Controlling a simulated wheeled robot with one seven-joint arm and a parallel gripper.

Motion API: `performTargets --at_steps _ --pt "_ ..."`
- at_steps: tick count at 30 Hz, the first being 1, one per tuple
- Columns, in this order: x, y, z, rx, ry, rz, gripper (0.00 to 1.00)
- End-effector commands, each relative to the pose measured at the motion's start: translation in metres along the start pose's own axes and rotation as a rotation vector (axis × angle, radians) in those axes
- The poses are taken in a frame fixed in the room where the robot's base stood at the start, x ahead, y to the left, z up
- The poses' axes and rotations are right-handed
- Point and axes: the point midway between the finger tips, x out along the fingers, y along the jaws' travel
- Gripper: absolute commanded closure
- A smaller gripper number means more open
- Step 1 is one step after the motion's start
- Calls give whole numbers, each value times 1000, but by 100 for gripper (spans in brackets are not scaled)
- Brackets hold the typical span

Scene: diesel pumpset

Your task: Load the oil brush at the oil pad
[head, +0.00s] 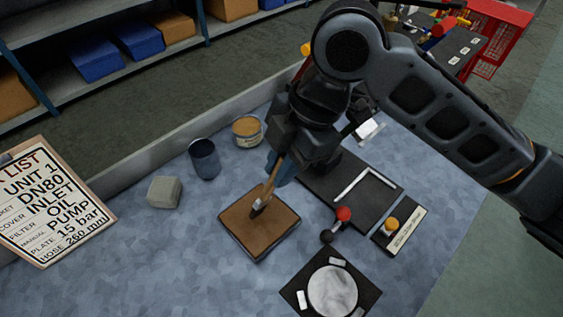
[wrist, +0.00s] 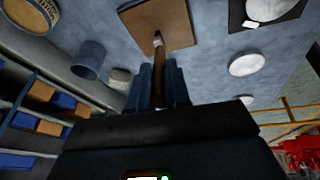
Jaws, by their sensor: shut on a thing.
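The oil pad (head: 245,230) is a square brown pad lying on the blue-grey bench top. It also shows at the top of the wrist view (wrist: 178,22). My gripper (head: 277,172) is shut on the wooden handle of the oil brush (head: 268,190), just above the pad. The brush is tilted, with its bristle end low over the middle of the pad. I cannot tell for sure whether the bristles touch it. In the wrist view the brush (wrist: 158,60) points from between the fingers toward the pad.
A blue-grey cup (head: 205,160), an open tin (head: 247,131) and a grey block (head: 164,192) stand behind and left of the pad. A black plate with a pale disc (head: 333,290) lies front right. A red-knobbed part (head: 343,215) stands right. A list board (head: 50,205) is at left.

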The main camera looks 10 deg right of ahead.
Motion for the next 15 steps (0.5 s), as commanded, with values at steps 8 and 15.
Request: performTargets --at_steps 8,15 --pt "3 0 1 0 0 0 100" --pt "6 -1 2 0 0 0 100"
